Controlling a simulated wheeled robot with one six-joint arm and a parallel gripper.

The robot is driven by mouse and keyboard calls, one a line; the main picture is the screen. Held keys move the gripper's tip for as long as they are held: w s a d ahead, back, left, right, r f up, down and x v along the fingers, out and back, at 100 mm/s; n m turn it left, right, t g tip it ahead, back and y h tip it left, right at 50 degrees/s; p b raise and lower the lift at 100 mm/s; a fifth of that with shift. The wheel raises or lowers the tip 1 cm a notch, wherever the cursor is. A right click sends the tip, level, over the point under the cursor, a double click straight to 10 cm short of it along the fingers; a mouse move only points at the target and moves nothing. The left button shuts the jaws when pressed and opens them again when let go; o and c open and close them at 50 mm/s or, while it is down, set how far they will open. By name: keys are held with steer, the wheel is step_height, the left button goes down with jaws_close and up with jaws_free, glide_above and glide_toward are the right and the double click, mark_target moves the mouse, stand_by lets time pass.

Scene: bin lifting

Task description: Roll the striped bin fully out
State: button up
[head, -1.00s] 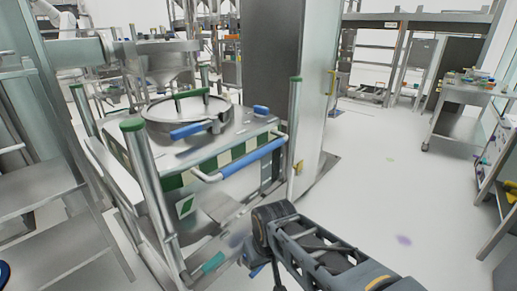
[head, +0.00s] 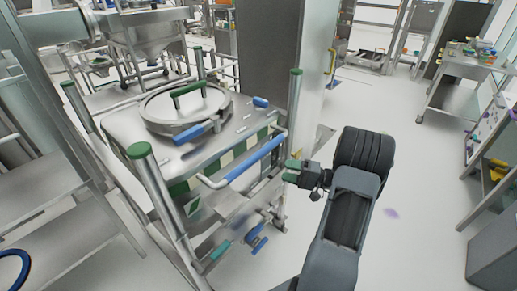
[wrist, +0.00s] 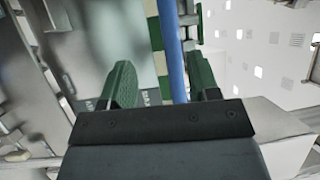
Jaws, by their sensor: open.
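The striped bin (head: 245,125) is a steel body with a green and cream checked band and a round lid on top. It stands at the left of the head view between upright posts with green caps. A blue handle bar (head: 255,160) with pale bent ends runs along its front. My gripper (head: 291,170) is by the bar's right end. In the wrist view the blue bar (wrist: 173,50) runs between the two green fingers of my gripper (wrist: 163,82), with gaps visible on both sides. The gripper is open; contact is not visible.
A tall steel cabinet (head: 268,50) stands right behind the bin. Steel shelving (head: 60,210) is close on the left. Blue and green valve handles (head: 258,240) sit low under the bin. The white floor (head: 420,170) to the right is clear, with a loaded cart (head: 462,85) beyond.

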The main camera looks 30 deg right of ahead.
mark_target(259, 156)
steer(key=w+a+p, duration=0.1)
steer(key=w+a, duration=0.1)
steer(key=w, duration=0.1)
steer(key=w+a+r+t+p, duration=0.1)
steer(key=w+a, duration=0.2)
steer(key=w+a+r+t+p, duration=0.1)
steer(key=w+a, duration=0.1)
steer(key=w, duration=0.1)
steer(key=shift+a+r+m+h, duration=0.2)
steer(key=shift+a+m+h, duration=0.1)
steer(key=shift+h, duration=0.1)
steer(key=shift+d, duration=0.1)
jaws_close()
stand_by(0.4)
